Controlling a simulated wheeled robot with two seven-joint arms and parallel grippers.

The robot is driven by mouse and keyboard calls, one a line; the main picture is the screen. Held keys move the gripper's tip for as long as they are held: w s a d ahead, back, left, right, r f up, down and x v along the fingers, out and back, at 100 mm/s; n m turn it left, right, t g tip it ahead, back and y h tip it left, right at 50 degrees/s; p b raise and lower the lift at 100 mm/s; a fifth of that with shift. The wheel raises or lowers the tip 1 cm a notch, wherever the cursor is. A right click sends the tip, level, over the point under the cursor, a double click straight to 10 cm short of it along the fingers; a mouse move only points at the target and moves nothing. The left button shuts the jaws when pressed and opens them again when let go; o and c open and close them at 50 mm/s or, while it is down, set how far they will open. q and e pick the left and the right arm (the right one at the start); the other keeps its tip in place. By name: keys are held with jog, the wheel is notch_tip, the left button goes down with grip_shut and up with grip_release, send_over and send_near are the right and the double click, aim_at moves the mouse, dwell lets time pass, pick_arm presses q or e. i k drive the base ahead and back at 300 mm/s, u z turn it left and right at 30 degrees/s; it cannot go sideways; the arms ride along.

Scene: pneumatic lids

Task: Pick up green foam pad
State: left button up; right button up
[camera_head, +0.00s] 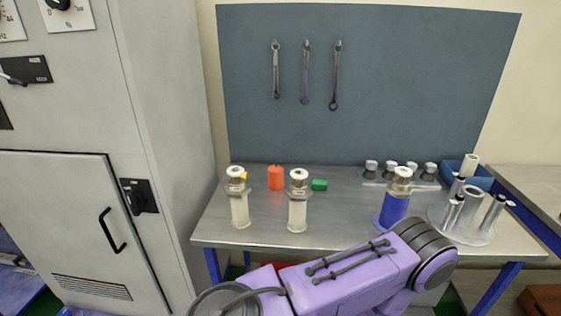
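The green foam pad (320,185) is a small bright green block on the grey metal table (340,222). It lies just right of and behind a clear canister with pale contents and a white cap (297,208). Its left end is close to that canister in the picture, and I cannot tell whether they touch. Neither of my grippers shows; only a purple arm link of mine crosses the bottom middle.
An orange cylinder (276,179) stands left of the pad. A second pale canister (239,208) stands further left, with a yellow piece (244,176) behind it. A blue canister (395,208), a tube stand (470,232) and a blue bin (482,180) are right. The table between pad and blue canister is clear.

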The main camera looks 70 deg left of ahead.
aim_at(318, 184)
jog(key=k, duration=0.3)
jog(key=u, duration=1)
